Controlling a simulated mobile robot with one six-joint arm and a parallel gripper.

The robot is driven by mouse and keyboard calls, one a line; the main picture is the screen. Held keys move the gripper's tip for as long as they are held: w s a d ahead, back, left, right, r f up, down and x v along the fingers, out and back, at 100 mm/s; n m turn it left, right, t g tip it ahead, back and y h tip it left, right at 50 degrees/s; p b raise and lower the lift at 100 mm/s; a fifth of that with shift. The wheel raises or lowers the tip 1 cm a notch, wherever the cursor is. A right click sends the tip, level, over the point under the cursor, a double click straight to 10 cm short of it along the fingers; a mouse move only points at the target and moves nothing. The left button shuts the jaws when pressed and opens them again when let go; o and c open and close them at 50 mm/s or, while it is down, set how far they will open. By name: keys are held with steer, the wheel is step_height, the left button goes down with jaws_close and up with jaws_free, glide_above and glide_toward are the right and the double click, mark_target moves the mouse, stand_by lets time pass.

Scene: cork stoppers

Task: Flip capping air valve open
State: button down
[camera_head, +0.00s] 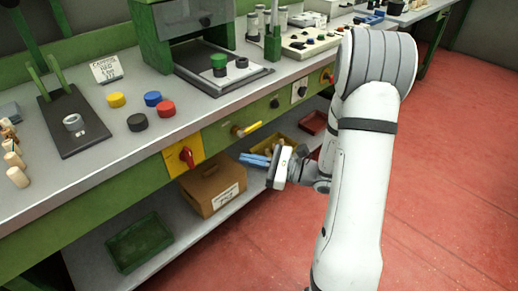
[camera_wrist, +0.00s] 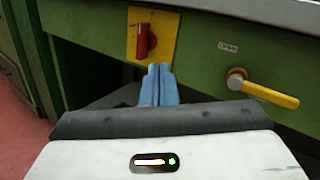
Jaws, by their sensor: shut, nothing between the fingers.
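The valve with a yellow lever (camera_head: 247,128) is mounted on the green front of the workbench. In the wrist view its yellow lever (camera_wrist: 268,94) extends right and slightly down from a round metal hub (camera_wrist: 236,80). A small white label (camera_wrist: 228,46) sits above the hub; its text is too small to read surely. My gripper (camera_head: 248,159) has blue fingers, closed together and empty. It is below the lever in the head view. In the wrist view the fingertips (camera_wrist: 159,68) are left of the hub, below a red switch, apart from the lever.
The red rotary switch (camera_head: 186,156) on a yellow plate is left of the valve. A cardboard box (camera_head: 212,186), a yellow bin (camera_head: 284,145) and a green tray (camera_head: 139,243) are on the lower shelf. Coloured caps lie on the benchtop (camera_head: 190,118). The red floor (camera_head: 450,190) is clear.

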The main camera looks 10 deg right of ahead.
mark_target(250, 129)
steer(key=w+d+f+m+t+h+b, duration=0.4)
steer(key=w+d+f+m+t+h, duration=0.1)
steer(key=d+f+m+t, duration=0.4)
step_height(250, 129, down, 2)
steer(key=shift+d+f+h, duration=0.1)
steer(key=shift+d+h, duration=0.6)
steer(key=shift+d, duration=0.25)
steer(key=w+a+r+b, duration=0.2)
steer(key=w+a+r, duration=0.3)
steer(key=w, duration=0.3)
steer(key=shift+w+r, duration=0.2)
steer(key=shift+r, duration=0.6)
steer(key=shift+d, duration=0.15)
